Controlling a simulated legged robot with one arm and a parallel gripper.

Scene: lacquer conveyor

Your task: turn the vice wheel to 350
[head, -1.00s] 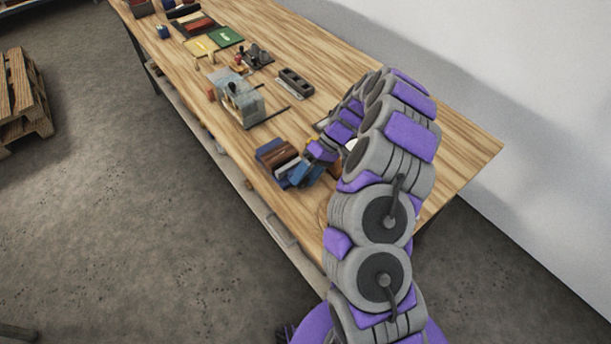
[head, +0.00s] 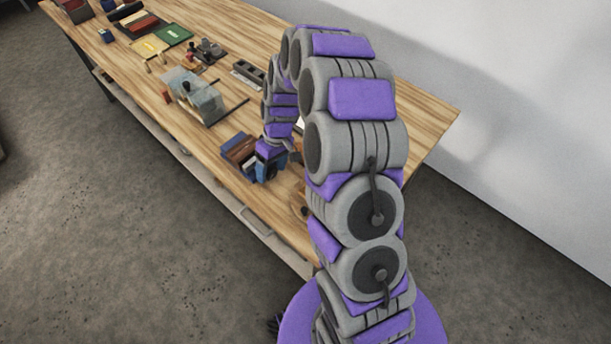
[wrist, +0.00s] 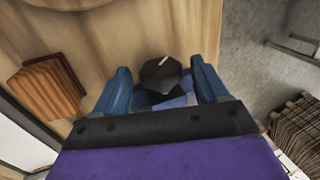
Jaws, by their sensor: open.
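A dark, faceted knob with a white line on its top (wrist: 162,76), which looks like the vice wheel, stands between my blue fingertips in the wrist view. My gripper (wrist: 160,85) is open, with one finger on each side of the knob. I cannot tell whether either finger touches it. In the head view, my gripper (head: 270,162) is low over the near side of the bench, right beside a blue and brown block-like thing (head: 238,149), possibly the vice. The wheel cannot be made out in the head view, and no scale can be read.
The wooden bench (head: 400,115) holds a grey machine (head: 195,97), a dark slotted block (head: 249,72), and green and yellow plates (head: 172,33) farther off. A brown block (wrist: 48,88) lies left in the wrist view.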

